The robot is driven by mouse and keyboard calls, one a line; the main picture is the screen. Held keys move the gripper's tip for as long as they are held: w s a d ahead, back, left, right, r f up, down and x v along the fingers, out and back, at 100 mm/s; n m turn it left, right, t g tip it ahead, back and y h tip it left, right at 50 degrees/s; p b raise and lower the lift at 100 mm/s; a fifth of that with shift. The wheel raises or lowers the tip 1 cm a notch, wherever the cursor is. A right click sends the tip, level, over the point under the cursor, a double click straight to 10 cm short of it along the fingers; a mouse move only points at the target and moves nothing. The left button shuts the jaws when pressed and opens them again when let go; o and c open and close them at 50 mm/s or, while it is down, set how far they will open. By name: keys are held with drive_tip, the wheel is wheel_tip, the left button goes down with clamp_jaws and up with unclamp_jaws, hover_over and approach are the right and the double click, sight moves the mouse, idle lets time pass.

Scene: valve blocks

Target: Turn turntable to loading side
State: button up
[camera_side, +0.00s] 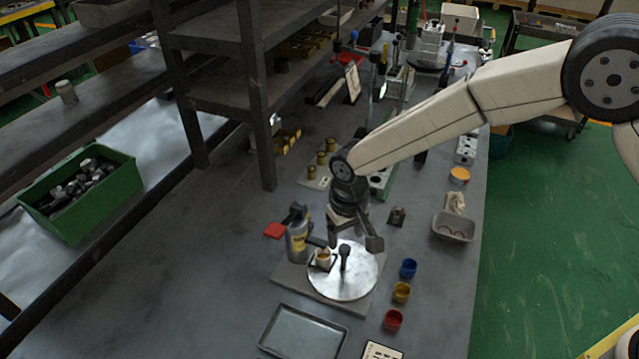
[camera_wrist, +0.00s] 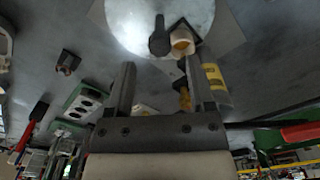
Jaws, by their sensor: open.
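The turntable (camera_side: 352,280) is a round, light metal disc on a flat grey base plate. It also shows at the top of the wrist view (camera_wrist: 125,22). A dark upright knob (camera_side: 345,254) stands on the disc, and it shows in the wrist view (camera_wrist: 159,40). A small whitish block with an orange-brown opening (camera_side: 323,258) sits on the disc's left part; the wrist view shows it right of the knob (camera_wrist: 182,41). My gripper (camera_side: 354,243) is above the disc, its two fingers apart. In the wrist view its fingers (camera_wrist: 160,80) point toward the disc with nothing held between them.
A grey cylinder with a yellow label (camera_side: 297,240) stands close at the disc's left. Blue (camera_side: 408,268), yellow (camera_side: 401,292) and red (camera_side: 393,320) cups stand to the right. An empty metal tray (camera_side: 303,333) lies in front. A shelf post (camera_side: 257,100) rises behind at left.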

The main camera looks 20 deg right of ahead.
sight(345, 248)
drive_tip(key=shift+f, duration=1.7)
clamp_jaws()
